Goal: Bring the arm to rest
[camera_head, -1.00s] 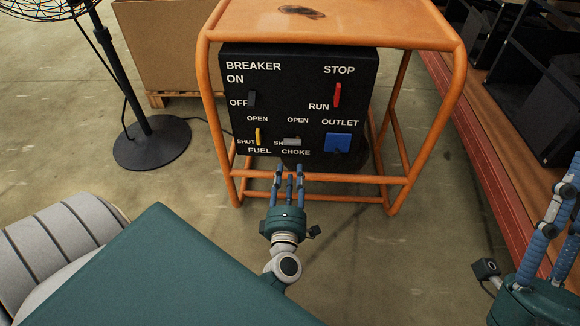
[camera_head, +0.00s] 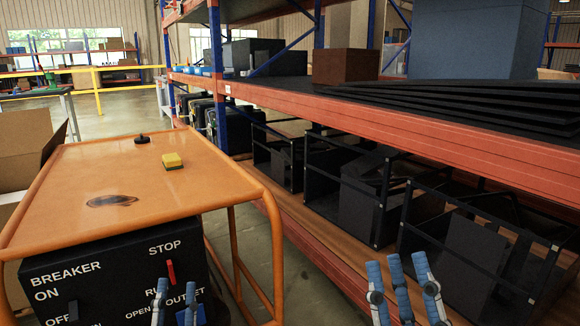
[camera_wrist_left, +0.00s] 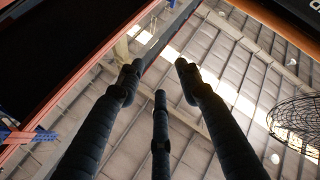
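My left gripper (camera_head: 175,312) shows only its blue fingertips at the bottom edge of the head view, in front of the black control panel (camera_head: 110,275). In the left wrist view its dark fingers (camera_wrist_left: 158,88) stand apart with nothing between them, against the ceiling. My right gripper (camera_head: 402,280) is at the bottom right of the head view, its blue fingers upright, spread and empty. The panel sits in an orange-framed unit (camera_head: 60,190) with a red switch (camera_head: 171,272) and a partly seen blue outlet. The lower panel is cut off.
A yellow block (camera_head: 172,161) and a small black knob (camera_head: 142,139) are on the orange top. A shelf rack (camera_head: 430,118) with black crates and frames runs along the right. A cardboard box (camera_head: 25,145) stands at the left. A fan cage (camera_wrist_left: 297,122) shows in the left wrist view.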

